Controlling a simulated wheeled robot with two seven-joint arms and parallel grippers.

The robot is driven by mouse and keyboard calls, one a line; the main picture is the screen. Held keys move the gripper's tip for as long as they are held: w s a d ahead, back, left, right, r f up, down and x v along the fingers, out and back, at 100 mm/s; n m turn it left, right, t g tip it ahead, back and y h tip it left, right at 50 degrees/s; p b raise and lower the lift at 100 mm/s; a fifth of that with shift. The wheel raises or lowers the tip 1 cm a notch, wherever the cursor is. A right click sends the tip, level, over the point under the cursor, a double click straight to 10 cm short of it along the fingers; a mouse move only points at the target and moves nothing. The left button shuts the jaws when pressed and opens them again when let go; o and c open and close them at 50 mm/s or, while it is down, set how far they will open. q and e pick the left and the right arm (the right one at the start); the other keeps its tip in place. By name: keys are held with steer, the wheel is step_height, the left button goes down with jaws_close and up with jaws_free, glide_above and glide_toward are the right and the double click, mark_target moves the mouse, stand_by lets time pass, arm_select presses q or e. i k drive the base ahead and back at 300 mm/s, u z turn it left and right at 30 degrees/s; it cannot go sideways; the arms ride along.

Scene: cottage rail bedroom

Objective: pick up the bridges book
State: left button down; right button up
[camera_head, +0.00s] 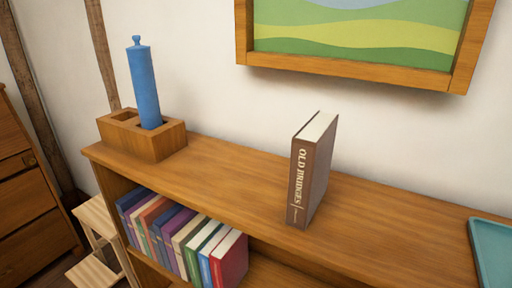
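The bridges book (312,172) is brown with "OLD BRIDGES" in pale letters on its spine. It stands upright and alone on the top of the wooden shelf unit (235,180), right of the middle of the head view. Its spine faces toward me and its pale page edges show at the top. Nothing touches it from the sides. Neither of my grippers is in the head view.
A wooden box (148,139) holding a blue cylinder (144,84) stands at the shelf's left end. A teal tray (492,252) lies at the right. Several books (185,237) fill the compartment below. A framed picture (350,71) hangs on the wall behind.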

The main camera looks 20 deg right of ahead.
mark_target(312, 146)
steer(key=z, duration=1.05)
